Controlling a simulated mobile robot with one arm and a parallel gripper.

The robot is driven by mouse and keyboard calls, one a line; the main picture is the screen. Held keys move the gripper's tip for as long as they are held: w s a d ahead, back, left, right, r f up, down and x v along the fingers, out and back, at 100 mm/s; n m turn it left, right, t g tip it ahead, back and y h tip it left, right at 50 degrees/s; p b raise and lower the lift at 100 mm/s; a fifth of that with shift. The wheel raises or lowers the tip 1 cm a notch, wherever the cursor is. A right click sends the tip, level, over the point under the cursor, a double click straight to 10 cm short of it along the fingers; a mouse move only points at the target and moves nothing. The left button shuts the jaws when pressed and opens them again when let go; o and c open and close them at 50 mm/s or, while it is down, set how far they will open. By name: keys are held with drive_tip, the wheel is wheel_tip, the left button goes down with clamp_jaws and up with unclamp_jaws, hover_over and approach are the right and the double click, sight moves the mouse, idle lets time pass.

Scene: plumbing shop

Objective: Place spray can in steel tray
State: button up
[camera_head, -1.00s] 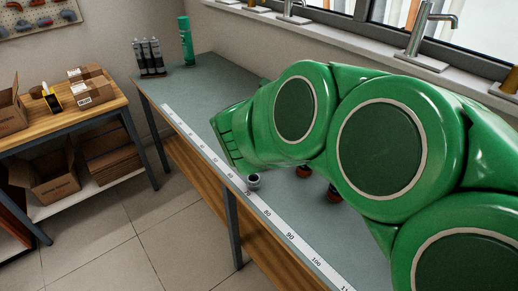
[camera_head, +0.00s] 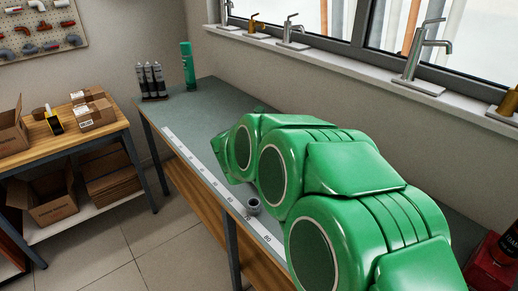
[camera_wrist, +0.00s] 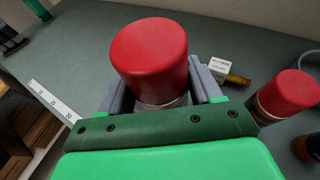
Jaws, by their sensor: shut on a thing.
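The spray can (camera_wrist: 152,58) with a red cap is between the grey fingers of my gripper (camera_wrist: 163,92) in the wrist view. My gripper is shut on it. Its cap faces the wrist camera, and most of its body is hidden behind the cap and gripper. In the head view my green arm reaches over the bench and hides the gripper and the held can. A second red-capped can (camera_wrist: 288,93) stands on the bench to the right in the wrist view. I cannot make out the steel tray in either view.
The grey bench (camera_head: 205,107) carries a grey pipe fitting (camera_head: 253,206) by the ruler strip. Dark cartridges (camera_head: 152,80) and a teal can (camera_head: 188,66) stand at its far end. A tagged brass fitting (camera_wrist: 237,80) lies near the gripper. A dark bottle (camera_wrist: 309,150) is at right.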

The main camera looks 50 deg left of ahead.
drive_tip(key=w+a+f, duration=0.2)
drive_tip(key=a+f, duration=0.2)
drive_tip(key=f, duration=0.4)
drive_tip(key=shift+w+f, duration=0.2)
drive_tip(key=shift+f, duration=0.15)
drive_tip(key=o, duration=1.2)
drive_tip(key=shift+f, duration=0.15)
drive_tip(key=shift+o, duration=0.2)
drive_tip(key=v, duration=1.2)
